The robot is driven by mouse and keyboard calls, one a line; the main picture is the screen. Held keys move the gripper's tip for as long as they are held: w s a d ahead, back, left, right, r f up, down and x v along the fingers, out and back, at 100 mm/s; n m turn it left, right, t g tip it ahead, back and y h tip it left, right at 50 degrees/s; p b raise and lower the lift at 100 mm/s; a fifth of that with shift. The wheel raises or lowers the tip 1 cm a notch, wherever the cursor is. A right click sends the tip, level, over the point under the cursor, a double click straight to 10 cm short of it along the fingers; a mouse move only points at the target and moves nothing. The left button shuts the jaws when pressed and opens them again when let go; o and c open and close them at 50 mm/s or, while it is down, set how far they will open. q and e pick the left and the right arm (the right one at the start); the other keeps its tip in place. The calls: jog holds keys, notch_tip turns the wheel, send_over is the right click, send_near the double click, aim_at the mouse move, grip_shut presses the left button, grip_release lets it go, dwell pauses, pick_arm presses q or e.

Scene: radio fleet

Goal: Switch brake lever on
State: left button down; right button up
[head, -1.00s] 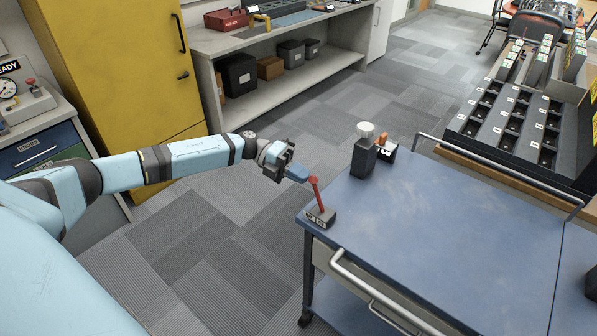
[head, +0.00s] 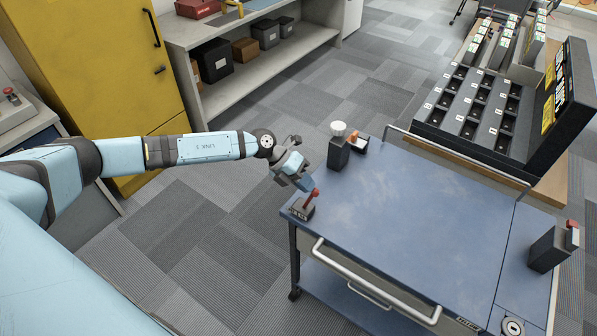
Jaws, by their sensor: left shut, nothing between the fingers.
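The brake lever (head: 311,198) has a red handle on a small grey base, at the near-left corner of the blue cart top. Its handle leans to the right. My left gripper (head: 303,184) is shut and empty, its fingertips pointing down close beside the upper handle on the left. I cannot tell whether they touch it. My right gripper is not in view.
The blue cart top (head: 415,225) is mostly clear. A dark box with a white knob (head: 338,130) stands at its back-left corner, beside an orange-handled switch (head: 360,146). A dark box with a red switch (head: 548,249) stands at right. A metal rail (head: 455,155) runs along the back.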

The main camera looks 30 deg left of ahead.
pick_arm(q)
jog(key=shift+s+d+f, duration=0.1)
jog(key=shift+d, duration=0.55)
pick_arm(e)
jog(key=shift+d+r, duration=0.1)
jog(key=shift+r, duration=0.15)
